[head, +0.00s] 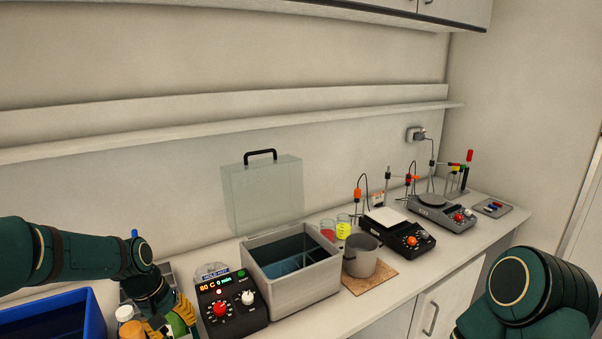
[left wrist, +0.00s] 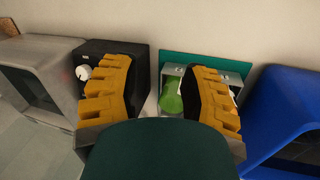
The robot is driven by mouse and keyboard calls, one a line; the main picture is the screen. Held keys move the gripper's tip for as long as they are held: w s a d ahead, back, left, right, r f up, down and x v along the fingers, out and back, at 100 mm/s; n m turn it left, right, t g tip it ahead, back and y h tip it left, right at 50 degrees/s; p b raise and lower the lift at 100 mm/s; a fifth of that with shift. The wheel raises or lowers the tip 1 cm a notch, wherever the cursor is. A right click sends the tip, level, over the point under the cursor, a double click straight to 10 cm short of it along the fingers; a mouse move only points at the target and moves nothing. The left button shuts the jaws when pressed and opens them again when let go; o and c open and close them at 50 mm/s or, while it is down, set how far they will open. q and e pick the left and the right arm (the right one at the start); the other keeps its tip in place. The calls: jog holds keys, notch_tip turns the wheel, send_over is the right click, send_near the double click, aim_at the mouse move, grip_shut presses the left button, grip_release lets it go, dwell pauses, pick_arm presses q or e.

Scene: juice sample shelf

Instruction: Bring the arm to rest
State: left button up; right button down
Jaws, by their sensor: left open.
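My left gripper (head: 160,325) is low at the left of the head view, with yellow fingers partly cut off by the bottom edge. It is beside a green object (head: 179,325) and some capped bottles (head: 129,327). In the left wrist view the two yellow fingers of my left gripper (left wrist: 160,95) stand wide apart with nothing held between them. A green bottle (left wrist: 171,97) in a small rack shows just left of the right finger, partly hidden by it. My right arm (head: 535,295) shows at the lower right; its gripper is out of view.
A blue bin (head: 92,310) lies left of the gripper. To its right are a black heater control box (head: 232,315), a water bath (head: 325,280) with an upright clear lid (head: 262,195), a grey pot (head: 360,262) and instruments. A long wall shelf (head: 240,135) runs above.

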pick_arm(q)
jog(key=s+d+f+m, duration=0.1)
jog(key=s+d+f, duration=0.4)
jog(key=f, duration=0.4)
jog(key=s+d+f+m, duration=0.1)
jog(key=s+d+f, duration=0.2)
jog(key=d+f, duration=0.45)
jog(key=s+d+f+h, duration=0.1)
jog(key=s+d+f, duration=0.45)
jog(key=s, duration=0.45)
notch_tip(320, 180, down, 8)
jog(key=m+b, duration=0.1)
jog(key=b, duration=0.5)
jog(key=shift+a+r+t, duration=0.15)
jog(key=shift+a+t, duration=0.15)
jog(key=shift+t, duration=0.1)
pick_arm(e)
notch_tip(320, 180, down, 6)
jog(key=s, duration=0.1)
jog(key=shift+f, duration=0.25)
pick_arm(q)
jog(key=shift+s, duration=0.1)
